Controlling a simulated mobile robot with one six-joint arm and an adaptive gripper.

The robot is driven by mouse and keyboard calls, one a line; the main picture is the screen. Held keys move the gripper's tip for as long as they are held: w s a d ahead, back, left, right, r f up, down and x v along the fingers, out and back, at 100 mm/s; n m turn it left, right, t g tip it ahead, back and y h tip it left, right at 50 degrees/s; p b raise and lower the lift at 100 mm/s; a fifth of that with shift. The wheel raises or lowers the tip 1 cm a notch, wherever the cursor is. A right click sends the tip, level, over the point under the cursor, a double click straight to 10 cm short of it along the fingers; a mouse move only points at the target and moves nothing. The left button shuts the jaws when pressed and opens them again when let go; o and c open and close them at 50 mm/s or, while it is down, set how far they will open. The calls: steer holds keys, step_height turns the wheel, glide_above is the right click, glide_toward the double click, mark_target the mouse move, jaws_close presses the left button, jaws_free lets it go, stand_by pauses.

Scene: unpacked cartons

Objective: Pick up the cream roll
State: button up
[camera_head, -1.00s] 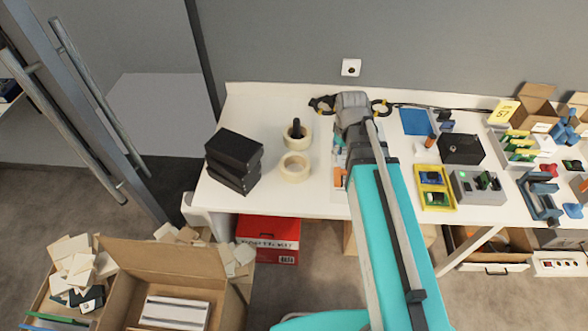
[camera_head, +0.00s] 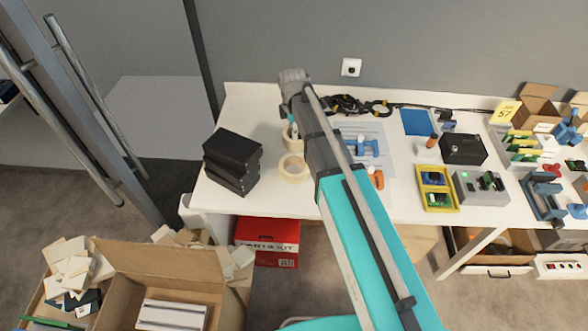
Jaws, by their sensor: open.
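Stacked black boxes (camera_head: 232,162) stand left of the rolls. A black cable (camera_head: 352,104) lies behind my arm. Blue and orange parts (camera_head: 365,148) lie to its right, near a yellow tray (camera_head: 434,188). An open carton (camera_head: 160,265) and a red box (camera_head: 267,241) are below the table.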

mark_target(293, 154)
steer(key=shift+f, duration=0.1)
step_height(293, 154, down, 8)
steer(key=b, duration=0.8)
steer(key=shift+f+b, duration=0.2)
steer(key=shift+b, duration=0.1)
steer(key=shift+f, duration=0.1)
stand_by(0.5)
steer(key=shift+s+a+f+b, duration=0.1)
steer(key=shift+f+b, duration=2.4)
steer(key=shift+b, duration=0.1)
steer(key=shift+c, duration=0.2)
jaws_close()
